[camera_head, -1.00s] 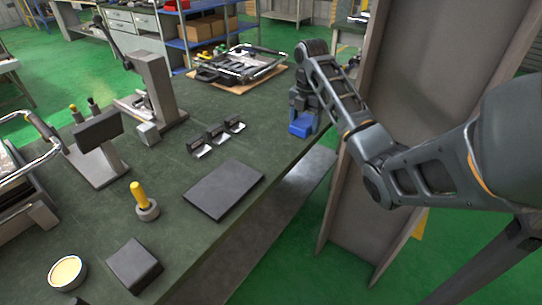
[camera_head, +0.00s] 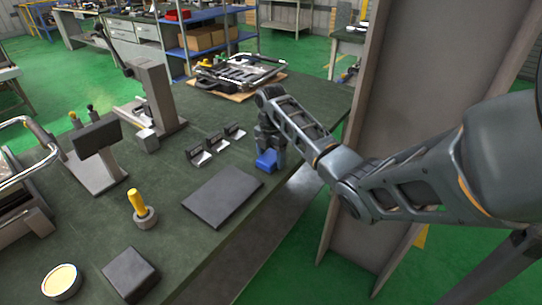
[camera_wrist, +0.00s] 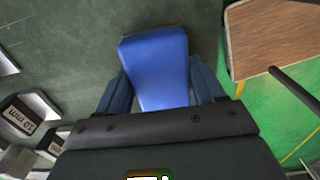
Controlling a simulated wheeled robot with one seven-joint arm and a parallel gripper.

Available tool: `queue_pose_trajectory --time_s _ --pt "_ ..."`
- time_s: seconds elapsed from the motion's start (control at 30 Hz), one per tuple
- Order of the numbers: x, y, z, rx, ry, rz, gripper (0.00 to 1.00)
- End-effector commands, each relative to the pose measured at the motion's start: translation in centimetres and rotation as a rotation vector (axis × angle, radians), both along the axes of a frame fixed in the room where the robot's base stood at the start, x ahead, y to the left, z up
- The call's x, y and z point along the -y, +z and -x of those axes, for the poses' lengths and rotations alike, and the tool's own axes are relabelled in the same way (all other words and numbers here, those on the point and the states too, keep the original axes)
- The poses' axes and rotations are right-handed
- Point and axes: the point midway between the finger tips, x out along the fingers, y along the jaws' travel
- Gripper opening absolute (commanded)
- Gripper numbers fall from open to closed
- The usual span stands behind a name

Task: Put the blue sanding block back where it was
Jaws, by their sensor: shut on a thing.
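The blue sanding block (camera_head: 266,160) is at the end of my arm, near the right edge of the green workbench top (camera_head: 285,108). My gripper (camera_head: 268,146) points down and is shut on the block. In the wrist view the block (camera_wrist: 158,66) sits between the two blue-grey fingers of my gripper (camera_wrist: 160,92). The block is just right of the small grey metal holders and beyond the dark flat plate (camera_head: 223,196). I cannot tell whether it touches the bench top.
Several small metal holders (camera_head: 215,146) stand in a row left of the block. A yellow-handled tool (camera_head: 138,203), a dark block (camera_head: 131,272) and a round tin (camera_head: 61,281) are nearer. A tray of metal parts (camera_head: 240,72) lies at the back. A large upright panel (camera_head: 425,80) stands right.

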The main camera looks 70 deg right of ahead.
Motion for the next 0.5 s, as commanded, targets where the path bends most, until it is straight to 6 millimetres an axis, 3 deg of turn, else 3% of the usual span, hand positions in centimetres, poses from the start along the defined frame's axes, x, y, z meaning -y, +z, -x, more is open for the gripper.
queue_pose_trajectory --time_s 0.37,0.4,0.5 --pt "0.03 -0.38 0.00 0.001 0.000 0.000 0.40" --pt "0.03 -0.38 0.00 0.001 0.000 0.000 0.70" --pt "0.03 -0.35 0.01 0.001 0.000 0.000 0.80"
